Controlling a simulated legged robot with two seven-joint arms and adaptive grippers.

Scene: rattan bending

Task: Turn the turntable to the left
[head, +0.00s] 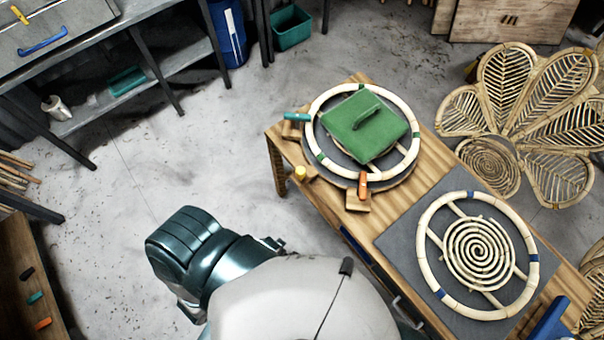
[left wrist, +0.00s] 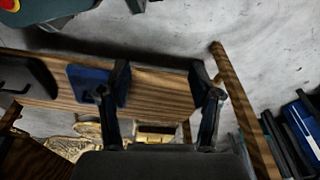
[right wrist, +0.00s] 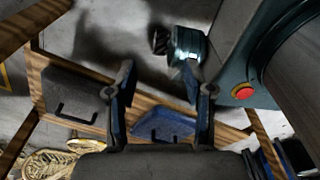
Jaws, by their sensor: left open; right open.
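The turntable (head: 327,143) is a dark grey disc on the wooden table (head: 430,172) in the head view. A pale rattan ring (head: 313,108) with green bands lies on it. A green square block (head: 352,142) with a handle sits on top, hiding its middle. Clamps with a teal handle (head: 297,117) and an orange handle (head: 363,184) stand at its edge. My left gripper (left wrist: 160,68) is open and empty in the left wrist view. My right gripper (right wrist: 159,70) is open and empty in the right wrist view. Neither gripper shows in the head view, apart from the turntable there.
A second rattan ring with a spiral (head: 478,253) lies on a grey mat (head: 410,232) nearer on the table. A rattan flower-shaped piece (head: 540,105) stands at right. A metal shelf (head: 180,75) stands at upper left. The floor left of the table is clear.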

